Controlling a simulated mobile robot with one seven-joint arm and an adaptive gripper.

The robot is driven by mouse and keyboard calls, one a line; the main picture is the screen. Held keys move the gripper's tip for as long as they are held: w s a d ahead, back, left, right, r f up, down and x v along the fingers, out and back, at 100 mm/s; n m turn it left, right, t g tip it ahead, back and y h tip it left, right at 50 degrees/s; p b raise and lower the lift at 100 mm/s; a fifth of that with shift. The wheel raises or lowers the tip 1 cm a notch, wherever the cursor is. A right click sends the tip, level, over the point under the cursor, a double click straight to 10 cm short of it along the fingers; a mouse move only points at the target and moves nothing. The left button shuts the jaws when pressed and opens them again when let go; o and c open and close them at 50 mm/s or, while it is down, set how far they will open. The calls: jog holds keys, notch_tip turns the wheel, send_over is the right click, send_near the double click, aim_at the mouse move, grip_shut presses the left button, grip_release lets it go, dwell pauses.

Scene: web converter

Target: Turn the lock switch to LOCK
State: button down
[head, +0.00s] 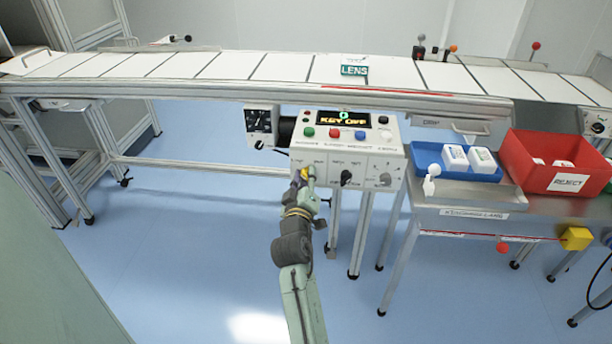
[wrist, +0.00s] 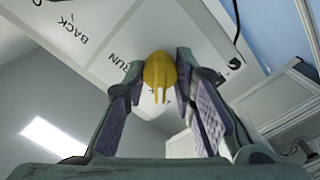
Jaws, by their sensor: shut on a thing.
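A white control panel (head: 330,155) hangs on the front of the conveyor, with a display reading "KEY OFF" (head: 342,120). My gripper (head: 305,176) is at the panel's lower left, shut on a yellow knob (head: 303,173). In the wrist view the yellow knob (wrist: 160,72) sits between the fingertips of my gripper (wrist: 160,80). The labels "RUN" (wrist: 128,66) and "BACK" (wrist: 73,30) show on the panel face near it. A black switch (head: 346,178) and a pale knob (head: 385,179) sit further right. I cannot read a LOCK label.
Several coloured buttons (head: 334,132) sit above the knobs. A black dial box (head: 261,125) is left of the panel. At right, a metal table (head: 470,215) bears a blue tray (head: 428,165) and a red REJECT bin (head: 530,150). The floor below the panel is open between legs.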

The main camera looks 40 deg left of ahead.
jog(key=shift+r, duration=0.1)
dwell(0.3)
jog(key=c, duration=1.3)
grip_release()
jog(key=shift+c, duration=0.2)
jog(key=shift+s, duration=0.1)
jog(key=v, duration=1.2)
jog(key=shift+a, duration=0.1)
